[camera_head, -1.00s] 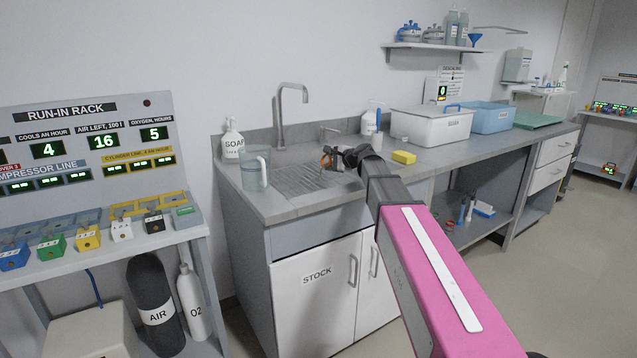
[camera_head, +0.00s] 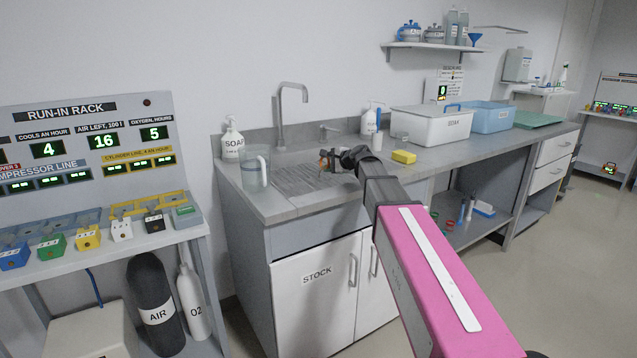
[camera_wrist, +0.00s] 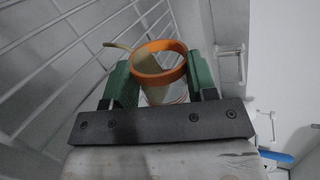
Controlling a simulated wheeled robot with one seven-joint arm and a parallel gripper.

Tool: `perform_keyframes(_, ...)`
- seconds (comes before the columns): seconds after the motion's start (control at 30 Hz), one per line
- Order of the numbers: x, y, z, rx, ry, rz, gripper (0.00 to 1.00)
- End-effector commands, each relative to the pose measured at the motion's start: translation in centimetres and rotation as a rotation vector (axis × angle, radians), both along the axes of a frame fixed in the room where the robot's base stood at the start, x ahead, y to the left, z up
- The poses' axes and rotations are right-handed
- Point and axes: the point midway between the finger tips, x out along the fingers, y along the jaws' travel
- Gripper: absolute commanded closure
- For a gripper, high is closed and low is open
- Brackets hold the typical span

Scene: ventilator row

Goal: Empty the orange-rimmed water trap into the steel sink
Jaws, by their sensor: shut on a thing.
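The orange-rimmed water trap (camera_wrist: 158,62) is between the green fingers of my gripper (camera_wrist: 158,85) in the wrist view. The gripper is shut on it. Its open orange ring faces the wrist camera, with a pale, see-through cup below the ring. A beige piece sticks out to the left of the ring; I cannot tell what it is. In the head view my gripper (camera_head: 328,160) is small and dark, with a bit of orange at its tip. It is over the ribbed steel sink area (camera_head: 300,182). Whether the trap holds water is not clear.
A tall tap (camera_head: 290,88) stands behind the sink. A clear jug (camera_head: 255,172) and a soap bottle (camera_head: 232,140) stand to its left. A yellow sponge (camera_head: 404,156) and a white SOAK tub (camera_head: 432,124) are to the right. The run-in rack (camera_head: 90,140) is at the left.

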Motion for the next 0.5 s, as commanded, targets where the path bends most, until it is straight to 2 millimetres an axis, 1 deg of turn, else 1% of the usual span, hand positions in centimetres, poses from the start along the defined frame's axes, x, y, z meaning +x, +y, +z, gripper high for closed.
perform_keyframes(0.5, -0.3, 0.38, -0.37, -0.038, -0.027, 0.0, 0.85)
